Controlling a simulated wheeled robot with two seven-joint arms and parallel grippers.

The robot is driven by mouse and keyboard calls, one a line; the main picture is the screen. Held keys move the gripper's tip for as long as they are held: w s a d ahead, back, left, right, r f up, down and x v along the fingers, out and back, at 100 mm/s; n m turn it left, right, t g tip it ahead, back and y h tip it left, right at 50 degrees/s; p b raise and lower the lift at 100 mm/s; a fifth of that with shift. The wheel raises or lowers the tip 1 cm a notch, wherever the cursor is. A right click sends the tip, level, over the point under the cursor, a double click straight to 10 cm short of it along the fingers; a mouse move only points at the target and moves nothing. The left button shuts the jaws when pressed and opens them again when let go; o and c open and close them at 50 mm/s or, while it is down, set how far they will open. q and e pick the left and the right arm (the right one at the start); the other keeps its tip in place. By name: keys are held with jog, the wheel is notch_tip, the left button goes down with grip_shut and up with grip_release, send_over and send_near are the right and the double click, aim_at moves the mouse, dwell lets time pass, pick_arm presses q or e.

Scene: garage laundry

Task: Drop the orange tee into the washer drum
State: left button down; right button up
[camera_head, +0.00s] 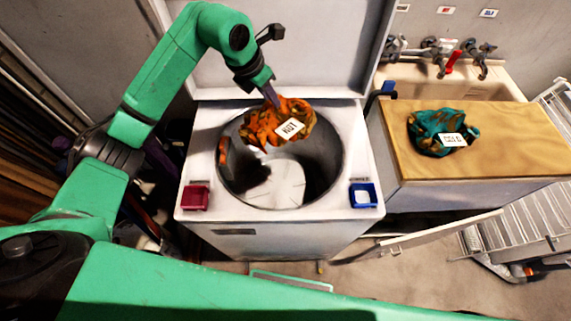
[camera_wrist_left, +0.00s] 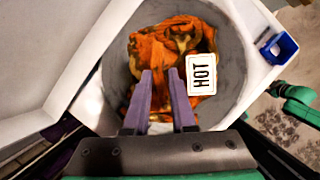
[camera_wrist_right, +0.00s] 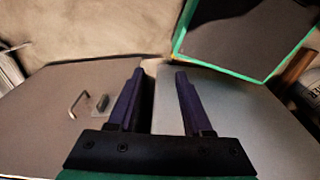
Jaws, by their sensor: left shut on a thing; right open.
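The orange tee (camera_head: 270,121), patterned with dark patches and bearing a white HOT tag (camera_head: 290,128), hangs bunched from my left gripper (camera_head: 272,97) over the back part of the open washer drum (camera_head: 290,185). In the left wrist view the tee (camera_wrist_left: 165,50) and its tag show beyond the fingertips, with the drum wall around them. My left gripper is shut on the tee; the exact grip is partly hidden by cloth. My right gripper (camera_wrist_right: 155,75) is open and empty in the right wrist view, away from the washer opening.
The washer lid (camera_head: 270,50) stands open behind the drum. A red cup (camera_head: 195,197) and a blue cup (camera_head: 363,195) sit on the washer's front corners. A teal cloth with a COLD tag (camera_head: 430,128) lies on the wooden counter (camera_head: 510,150) at right, before a sink with taps.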

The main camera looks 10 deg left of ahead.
aim_at(269, 115)
pick_arm(q)
jog(key=s+f+b, duration=0.2)
jog(key=f, duration=0.1)
jog(key=shift+s+b, duration=0.25)
jog(key=shift+b, duration=0.05)
jog(key=shift+w+f+b, duration=0.25)
jog(key=shift+w+f, duration=0.05)
jog(key=shift+f, duration=0.25)
jog(key=shift+w+f+b, duration=0.25)
jog(key=shift+f, duration=0.3)
jog(key=shift+w, duration=0.15)
jog(key=c, duration=0.7)
grip_release()
jog(key=shift+s+r, duration=0.15)
jog(key=shift+s, duration=0.15)
jog(key=shift+o, duration=0.2)
jog(key=shift+w, duration=0.1)
pick_arm(e)
jog(key=s+f, duration=0.1)
jog(key=f, duration=0.1)
jog(key=s+f, duration=0.2)
jog(key=shift+s+d, duration=0.15)
jog(key=shift+d, duration=0.05)
